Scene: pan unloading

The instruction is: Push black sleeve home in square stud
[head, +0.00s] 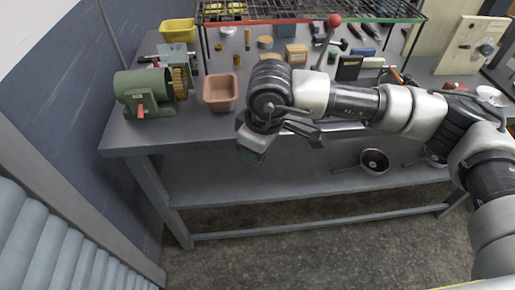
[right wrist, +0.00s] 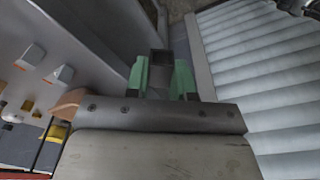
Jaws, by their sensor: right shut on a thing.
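My right gripper (head: 254,156) hangs in front of the bench's front edge in the head view, its fingers pointing down and partly hidden by the wrist. In the right wrist view its green fingertips (right wrist: 161,76) are shut on a small dark square-ended piece, apparently the black sleeve (right wrist: 160,60). The sleeve cannot be made out in the head view. I cannot pick out the square stud in either view. My left gripper is not in view.
The grey bench (head: 190,130) carries a green grinder (head: 143,88), a terracotta tray (head: 220,92), a yellow bin (head: 178,31) and a wire rack (head: 310,12). Pans (head: 374,161) lie on the lower shelf (head: 240,185). A ribbed grey shutter (head: 50,240) stands at the left.

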